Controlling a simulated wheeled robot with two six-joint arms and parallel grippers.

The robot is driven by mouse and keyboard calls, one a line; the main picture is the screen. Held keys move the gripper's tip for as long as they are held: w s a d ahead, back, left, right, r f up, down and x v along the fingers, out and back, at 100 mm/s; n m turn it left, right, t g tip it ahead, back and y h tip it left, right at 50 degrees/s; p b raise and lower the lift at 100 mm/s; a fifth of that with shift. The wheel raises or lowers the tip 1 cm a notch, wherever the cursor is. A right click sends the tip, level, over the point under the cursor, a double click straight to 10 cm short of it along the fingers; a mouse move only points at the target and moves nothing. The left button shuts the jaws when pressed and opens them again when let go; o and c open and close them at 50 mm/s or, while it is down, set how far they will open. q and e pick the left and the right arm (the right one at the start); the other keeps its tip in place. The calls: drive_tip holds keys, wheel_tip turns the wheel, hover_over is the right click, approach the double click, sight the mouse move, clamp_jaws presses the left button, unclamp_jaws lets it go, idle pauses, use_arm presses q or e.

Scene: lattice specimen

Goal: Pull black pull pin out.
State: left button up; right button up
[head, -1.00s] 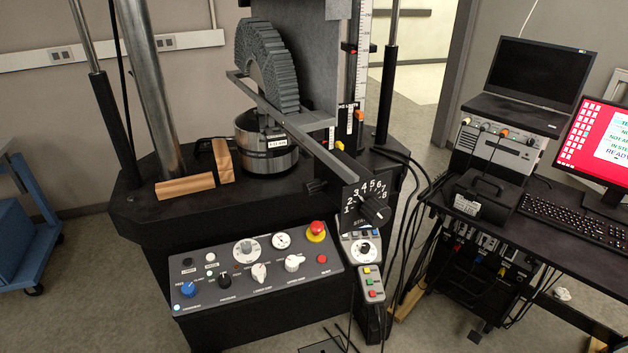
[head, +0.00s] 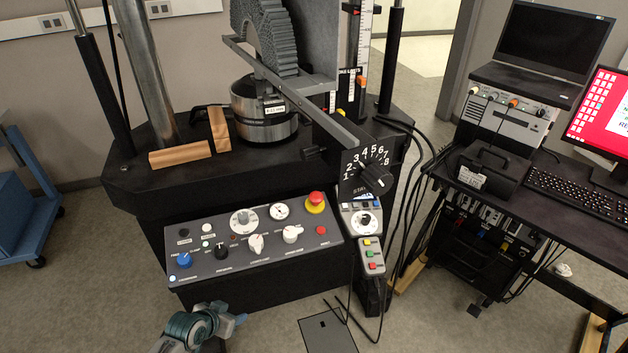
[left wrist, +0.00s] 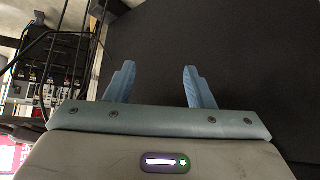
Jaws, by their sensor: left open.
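I cannot pick out the black pull pin for certain. A small black fitting (head: 313,153) sticks out at the front edge of the test machine's black table (head: 130,180), below the grey lattice arch (head: 262,35); I cannot tell whether it is the pin. My left gripper (head: 232,318) is at the bottom of the head view, in front of and below the control panel. In the left wrist view its two blue fingers (left wrist: 158,78) are apart with nothing between them, facing a dark surface. My right gripper is out of view.
The sloped control panel (head: 260,240) has knobs and a red stop button (head: 316,198). A numbered dial box (head: 365,172) and a button pendant (head: 370,255) are to its right, with hanging cables. A desk with a laptop (head: 540,45) is at the right. Floor at lower left is open.

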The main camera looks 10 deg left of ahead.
use_arm(q)
drive_tip(key=w+d+r+m+t+h, duration=0.1)
drive_tip(key=w+d+r, duration=0.15)
drive_tip(key=r, duration=0.55)
drive_tip(key=w+d+r+m+t+h, duration=0.1)
drive_tip(key=d+r+m+h, duration=0.15)
drive_tip(key=r, duration=0.55)
drive_tip(key=m+t+h+b, duration=0.1)
drive_tip(key=m+t+h, duration=0.1)
drive_tip(key=m+h, duration=0.6)
approach(303, 154)
drive_tip(key=n, duration=0.2)
drive_tip(key=shift+m+h, duration=0.25)
drive_tip(key=shift+f+p+x, duration=0.1)
drive_tip(key=shift+p+x, duration=0.45)
drive_tip(key=shift+x, duration=1.1)
drive_tip(key=shift+f+p+x, duration=0.15)
drive_tip(key=shift+p+x, duration=0.4)
drive_tip(key=shift+x, duration=1.1)
drive_tip(key=p+x, duration=0.1)
drive_tip(key=x, duration=0.3)
drive_tip(key=shift+w+a, duration=0.1)
drive_tip(key=shift+w, duration=0.05)
drive_tip(key=shift+w+d+f+p, duration=0.1)
drive_tip(key=shift+w+d+p, duration=0.2)
drive_tip(key=shift+d+p, duration=0.05)
drive_tip(key=shift+c, duration=0.4)
